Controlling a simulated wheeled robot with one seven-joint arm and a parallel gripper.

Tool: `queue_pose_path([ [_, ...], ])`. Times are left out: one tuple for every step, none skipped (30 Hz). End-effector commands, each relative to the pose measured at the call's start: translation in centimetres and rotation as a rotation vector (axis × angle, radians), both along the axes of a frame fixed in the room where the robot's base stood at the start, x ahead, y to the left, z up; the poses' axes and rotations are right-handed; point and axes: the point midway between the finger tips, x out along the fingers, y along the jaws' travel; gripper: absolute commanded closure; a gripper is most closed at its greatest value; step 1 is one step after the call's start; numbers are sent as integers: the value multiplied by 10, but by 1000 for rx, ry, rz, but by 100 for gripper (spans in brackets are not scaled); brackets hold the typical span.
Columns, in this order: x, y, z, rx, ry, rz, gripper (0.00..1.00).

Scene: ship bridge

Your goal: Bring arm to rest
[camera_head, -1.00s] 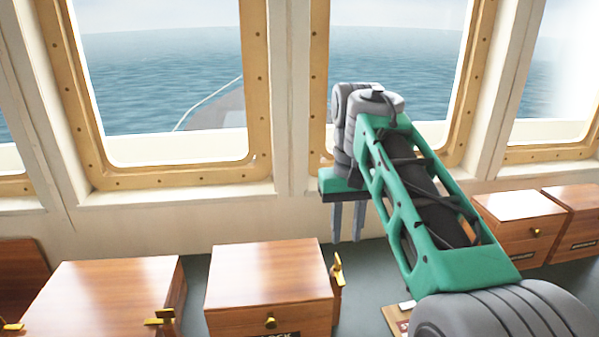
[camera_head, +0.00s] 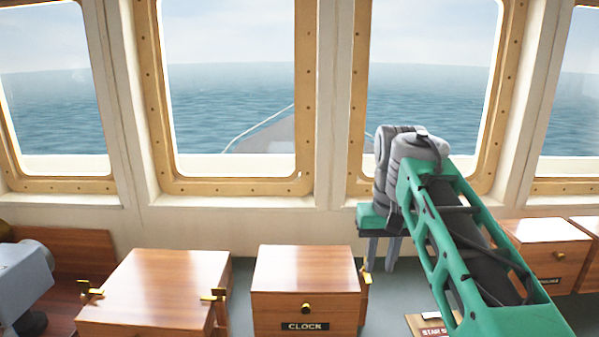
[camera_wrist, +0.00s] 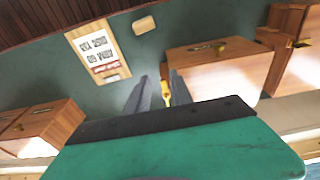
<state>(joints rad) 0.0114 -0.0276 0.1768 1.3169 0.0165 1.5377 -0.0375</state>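My green and grey arm reaches in from the lower right in the head view. My gripper (camera_head: 379,268) points down above the counter, just right of the wooden box labelled CLOCK (camera_head: 303,282). Its two grey fingers are apart with nothing between them. In the wrist view, the fingers (camera_wrist: 159,82) also show a gap, with a brass latch (camera_wrist: 166,88) of a box beyond it. Whether the fingertips are clear of the counter is hard to tell, but I see no contact.
Another wooden box (camera_head: 158,287) stands left of the clock box, and more boxes (camera_head: 548,250) stand at the right. A sign board (camera_wrist: 97,54) and a small pale block (camera_wrist: 143,25) lie on the grey-green counter (camera_wrist: 195,22). A grey device (camera_head: 22,280) is at far left. Windows line the wall behind.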

Motion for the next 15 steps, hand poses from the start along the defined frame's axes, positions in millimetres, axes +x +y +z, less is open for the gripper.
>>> queue_pose_path([
  [5,-1,-5,1,-17,-4,73],
  [8,-2,-10,0,-27,-5,73],
  [12,-2,-19,0,-36,-6,73],
  [14,-2,-26,0,-42,-7,73],
  [16,-2,-34,0,-45,-7,73],
  [17,-2,-46,1,-47,-8,73],
  [17,-2,-56,1,-46,-8,73],
  [17,-2,-65,1,-45,-8,73],
  [15,-1,-79,1,-44,-8,73],
  [12,-1,-88,1,-44,-9,73],
  [9,-1,-97,1,-44,-9,73],
  [4,-1,-108,1,-45,-9,73],
  [-1,-1,-117,1,-45,-10,73],
  [-6,0,-126,1,-45,-10,73],
  [-15,0,-138,1,-46,-10,73],
])
